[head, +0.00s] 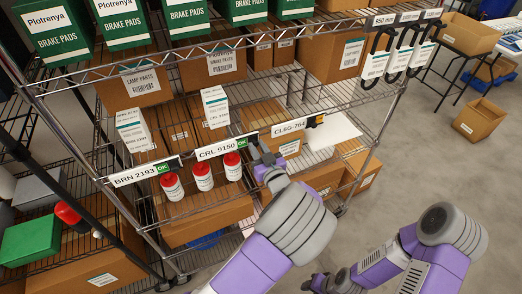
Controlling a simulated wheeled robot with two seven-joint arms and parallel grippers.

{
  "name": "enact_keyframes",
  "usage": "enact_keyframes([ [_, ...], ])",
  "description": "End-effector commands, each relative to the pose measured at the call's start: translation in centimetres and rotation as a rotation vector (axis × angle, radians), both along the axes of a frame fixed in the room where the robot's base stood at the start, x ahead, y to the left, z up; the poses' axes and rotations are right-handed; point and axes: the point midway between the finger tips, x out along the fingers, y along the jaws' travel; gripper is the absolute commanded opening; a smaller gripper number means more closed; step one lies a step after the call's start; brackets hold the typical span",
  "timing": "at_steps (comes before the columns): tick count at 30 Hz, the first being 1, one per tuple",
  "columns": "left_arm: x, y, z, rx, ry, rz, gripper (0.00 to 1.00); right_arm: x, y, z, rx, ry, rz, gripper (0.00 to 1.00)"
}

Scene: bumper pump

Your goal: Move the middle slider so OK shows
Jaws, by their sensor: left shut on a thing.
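The middle label holder, marked CRL 9150 (215,149), hangs on the shelf's front rail. A green OK (242,143) shows at its right end. My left gripper (262,153) is shut at that right end, on the middle slider, which its fingers mostly hide. The left label holder, BRN 2193 (134,176), also shows a green OK (163,168). The right label holder, CLEG-764 (289,129), has a dark slider with an orange part (316,121) at its right end, and no OK shows there. My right gripper (318,284) is low at the bottom edge, away from the shelf; its fingers are unclear.
Several white bottles with red caps (203,177) stand just below the labels. Cardboard boxes (207,217) fill the wire shelves, and green brake pad boxes (119,20) stand on top.

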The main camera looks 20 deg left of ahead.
Motion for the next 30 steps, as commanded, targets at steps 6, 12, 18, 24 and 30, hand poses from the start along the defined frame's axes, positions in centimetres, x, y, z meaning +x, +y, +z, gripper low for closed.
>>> enact_keyframes([
  [6,0.2,-0.4,0.1,0.0,0.0,-0.013,0.0,0.0,0.0,0.0,0.001,-0.001,0.001,0.43],
  [12,0.2,-0.5,0.1,0.0,0.0,-0.014,0.49,0.0,0.0,0.0,0.001,-0.001,0.001,0.43],
  [18,0.2,-0.4,0.0,0.0,0.0,-0.012,0.49,0.0,0.0,0.0,0.001,-0.001,0.001,0.43],
  [24,-0.6,-1.2,0.0,-0.001,0.0,-0.014,0.49,0.0,0.0,-0.1,0.0,0.0,0.001,0.43],
  [30,-3.3,-3.4,0.0,-0.001,0.001,-0.016,0.49,0.0,0.0,-0.4,0.0,0.0,0.001,0.43],
])
